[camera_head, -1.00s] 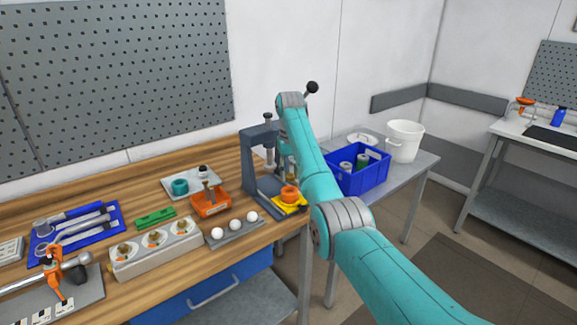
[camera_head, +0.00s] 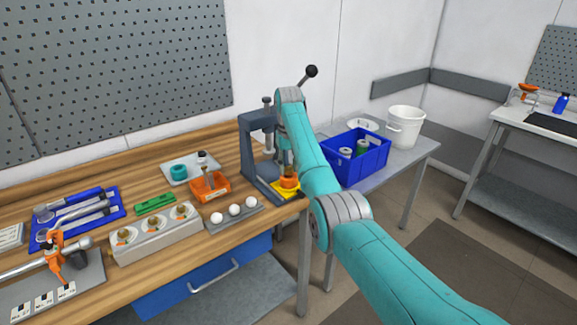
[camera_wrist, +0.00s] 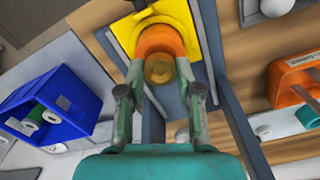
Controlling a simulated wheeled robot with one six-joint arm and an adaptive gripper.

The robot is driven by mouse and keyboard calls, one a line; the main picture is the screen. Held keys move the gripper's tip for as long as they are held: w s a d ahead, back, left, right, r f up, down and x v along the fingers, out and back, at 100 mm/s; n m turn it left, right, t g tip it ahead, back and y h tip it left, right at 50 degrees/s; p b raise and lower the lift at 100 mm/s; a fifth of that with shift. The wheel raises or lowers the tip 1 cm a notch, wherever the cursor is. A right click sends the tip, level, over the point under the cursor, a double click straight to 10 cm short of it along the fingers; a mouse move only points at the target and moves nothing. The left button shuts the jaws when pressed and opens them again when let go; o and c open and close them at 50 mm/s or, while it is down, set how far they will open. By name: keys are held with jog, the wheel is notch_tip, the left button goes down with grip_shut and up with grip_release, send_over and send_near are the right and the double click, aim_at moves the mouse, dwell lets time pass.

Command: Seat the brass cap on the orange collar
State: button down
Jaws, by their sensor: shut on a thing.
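The brass cap (camera_wrist: 158,72) is between the fingertips of my gripper (camera_wrist: 158,82) in the wrist view, and my gripper is shut on it. The orange collar (camera_wrist: 160,42) is right by the cap there, sitting on a yellow plate (camera_wrist: 122,34). From this angle I cannot tell whether the cap touches the collar. In the head view the collar (camera_head: 289,183) stands on the yellow plate (camera_head: 284,193) at the foot of the grey press (camera_head: 254,160). My arm hides most of my gripper there.
A blue bin (camera_head: 357,158) with rolls stands on the side table to the right. Left of the press are an orange tray (camera_head: 211,187), a grey strip with white balls (camera_head: 237,213) and a grey block with round fittings (camera_head: 155,237). The press frame is close beside my gripper.

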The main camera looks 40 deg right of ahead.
jog(key=shift+f, duration=0.8)
dwell(1.2)
jog(key=c, duration=0.7)
grip_release()
jog(key=shift+r, duration=0.15)
jog(key=shift+r, duration=3.55)
